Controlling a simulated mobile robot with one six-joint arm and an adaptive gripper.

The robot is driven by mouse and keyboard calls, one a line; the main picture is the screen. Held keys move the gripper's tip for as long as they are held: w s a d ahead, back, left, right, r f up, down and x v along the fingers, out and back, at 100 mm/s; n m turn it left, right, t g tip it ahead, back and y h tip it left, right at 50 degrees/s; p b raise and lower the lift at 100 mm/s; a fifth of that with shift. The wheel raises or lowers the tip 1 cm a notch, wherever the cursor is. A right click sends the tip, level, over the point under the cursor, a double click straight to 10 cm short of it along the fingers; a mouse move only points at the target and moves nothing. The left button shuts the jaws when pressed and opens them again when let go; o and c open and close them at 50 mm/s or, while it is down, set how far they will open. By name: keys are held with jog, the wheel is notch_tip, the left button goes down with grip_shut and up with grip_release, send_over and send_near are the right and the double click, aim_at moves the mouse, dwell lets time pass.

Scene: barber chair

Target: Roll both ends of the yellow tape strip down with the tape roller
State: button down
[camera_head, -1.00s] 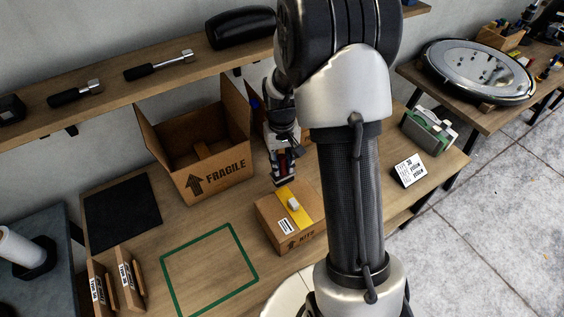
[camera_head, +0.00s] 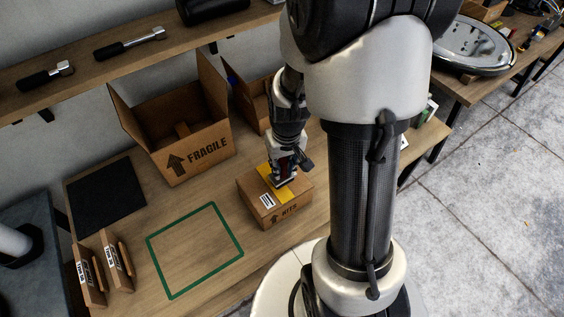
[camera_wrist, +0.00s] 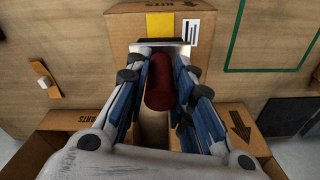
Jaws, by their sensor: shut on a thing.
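The cardboard box (camera_head: 293,206) stands on the workbench with a yellow tape strip (camera_head: 265,170) across its top. The box (camera_wrist: 122,30) and strip (camera_wrist: 160,24) also show in the wrist view. My gripper (camera_head: 286,172) points down over the box top. In the wrist view my gripper (camera_wrist: 170,85) is shut on the tape roller (camera_wrist: 159,82), whose dark red handle lies between the fingers. The roller's head, a dark bar with a pale frame, is at or just above the strip; contact cannot be told. My gripper and the roller hide the strip's middle.
An open FRAGILE carton (camera_head: 205,158) stands behind left, another carton (camera_head: 252,100) behind my gripper. A green outlined square (camera_head: 172,293) on the bench to the left is empty. Two small labelled packs (camera_head: 90,275) stand front left beside a black mat (camera_head: 105,197). My arm hides the bench's right.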

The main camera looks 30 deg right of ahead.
aim_at(284, 176)
jog(key=shift+f+b, duration=2.25)
jog(key=shift+f, duration=0.4)
jog(key=shift+f+b, duration=0.3)
jog(key=shift+f, duration=0.1)
jog(key=shift+s, duration=0.2)
jog(key=shift+s, duration=0.9)
jog(key=shift+r, duration=0.1)
notch_tip(284, 176, up, 6)
jog(key=p, duration=0.4)
jog(key=shift+p, duration=0.35)
